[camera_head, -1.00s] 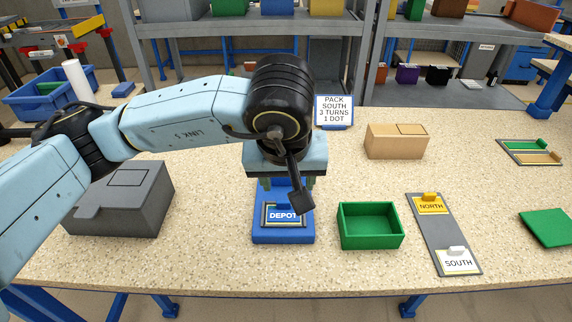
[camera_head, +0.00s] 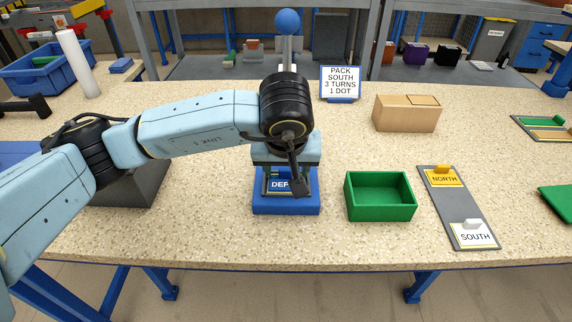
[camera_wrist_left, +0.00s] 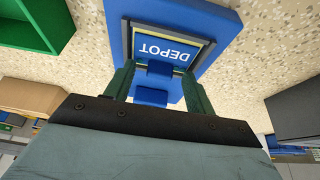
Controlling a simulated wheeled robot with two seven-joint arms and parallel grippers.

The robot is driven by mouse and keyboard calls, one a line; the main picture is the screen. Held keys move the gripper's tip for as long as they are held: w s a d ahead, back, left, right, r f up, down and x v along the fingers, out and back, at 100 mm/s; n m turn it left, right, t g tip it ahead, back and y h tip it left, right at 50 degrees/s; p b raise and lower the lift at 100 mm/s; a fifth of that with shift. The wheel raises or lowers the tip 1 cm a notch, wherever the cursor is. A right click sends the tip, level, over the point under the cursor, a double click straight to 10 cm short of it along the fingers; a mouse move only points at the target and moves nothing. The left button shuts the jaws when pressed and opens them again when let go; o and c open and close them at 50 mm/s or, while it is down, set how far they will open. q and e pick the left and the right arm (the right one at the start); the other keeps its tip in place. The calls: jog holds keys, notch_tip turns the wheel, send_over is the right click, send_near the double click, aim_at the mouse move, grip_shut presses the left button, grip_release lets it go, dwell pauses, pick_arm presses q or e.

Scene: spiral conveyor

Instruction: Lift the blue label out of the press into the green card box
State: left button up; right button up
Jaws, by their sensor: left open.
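The blue label, lettered DEPOT, lies in the blue press (camera_head: 288,207). In the head view the label (camera_head: 279,185) is partly hidden by my left gripper (camera_head: 287,180). In the left wrist view the label (camera_wrist_left: 172,52) lies face up within a pale frame on the press bed (camera_wrist_left: 225,22). The left gripper (camera_wrist_left: 158,88) is open, with its green fingers to either side of a blue tab (camera_wrist_left: 151,96) by the label. Whether they touch it I cannot tell. The open green card box (camera_head: 381,205) stands right of the press and looks empty. My right gripper is not in view.
A grey plate (camera_head: 456,205) with NORTH and SOUTH cards lies right of the box. A tan box (camera_head: 407,113) and a sign (camera_head: 341,81) stand behind. A blue-knobbed lever (camera_head: 288,22) rises behind my wrist. A grey block (camera_head: 140,188) is at left, under my arm.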

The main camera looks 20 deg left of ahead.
pick_arm(q)
jog(key=shift+f, duration=0.1)
jog(key=shift+c, duration=0.4)
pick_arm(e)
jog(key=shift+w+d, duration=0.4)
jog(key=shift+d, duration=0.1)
pick_arm(q)
jog(key=c, duration=1)
jog(key=shift+o, duration=1.3)
grip_shut()
jog(key=shift+r+p, duration=0.3)
jog(key=shift+r, duration=0.8)
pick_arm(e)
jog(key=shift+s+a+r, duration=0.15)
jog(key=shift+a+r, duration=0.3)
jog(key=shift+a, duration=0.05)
